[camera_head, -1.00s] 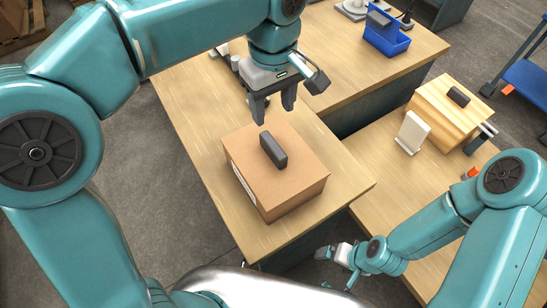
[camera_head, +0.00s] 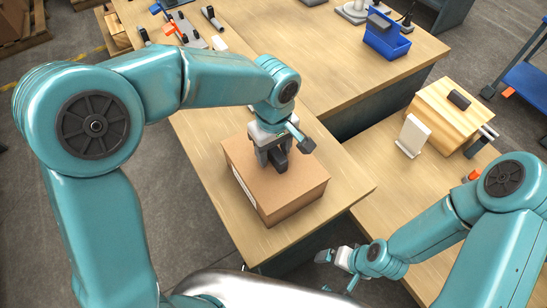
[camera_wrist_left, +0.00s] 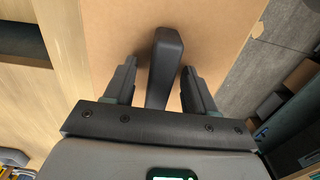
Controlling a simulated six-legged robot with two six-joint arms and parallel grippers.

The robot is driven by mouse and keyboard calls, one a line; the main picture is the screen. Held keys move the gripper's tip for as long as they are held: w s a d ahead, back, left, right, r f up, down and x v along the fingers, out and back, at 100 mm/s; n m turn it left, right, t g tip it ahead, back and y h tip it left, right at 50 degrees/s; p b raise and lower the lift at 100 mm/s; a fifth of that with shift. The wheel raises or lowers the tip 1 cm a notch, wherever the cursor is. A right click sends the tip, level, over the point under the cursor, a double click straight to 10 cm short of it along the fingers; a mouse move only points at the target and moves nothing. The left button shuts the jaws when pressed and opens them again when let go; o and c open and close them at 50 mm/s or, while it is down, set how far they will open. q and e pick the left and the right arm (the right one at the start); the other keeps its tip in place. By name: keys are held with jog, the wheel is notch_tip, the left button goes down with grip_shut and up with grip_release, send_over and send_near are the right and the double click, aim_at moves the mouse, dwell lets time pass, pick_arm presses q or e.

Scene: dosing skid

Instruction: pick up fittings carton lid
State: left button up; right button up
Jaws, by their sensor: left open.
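The fittings carton (camera_head: 265,205) is a brown cardboard box near the front edge of the wooden table. Its flat lid (camera_head: 305,185) is on top and carries a dark block handle. In the left wrist view the handle (camera_wrist_left: 164,58) stands between the two fingers of my left gripper (camera_wrist_left: 159,68), with a visible gap on each side. In the head view my left gripper (camera_head: 273,158) is low over the lid and hides most of the handle. It is open. My right gripper (camera_head: 337,257) is small, low in the head view, away from the carton; its jaws are unclear.
A wooden box (camera_head: 440,115) with a dark handle and a white upright plate (camera_head: 412,135) stand on the right table. A blue bin (camera_head: 387,40) is at the back. Several small tools lie at the back left. The tabletop in front of the carton is clear.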

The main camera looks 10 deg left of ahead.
pick_arm(q)
jog(key=shift+c, duration=0.3)
grip_shut()
jog(key=shift+r, duration=0.15)
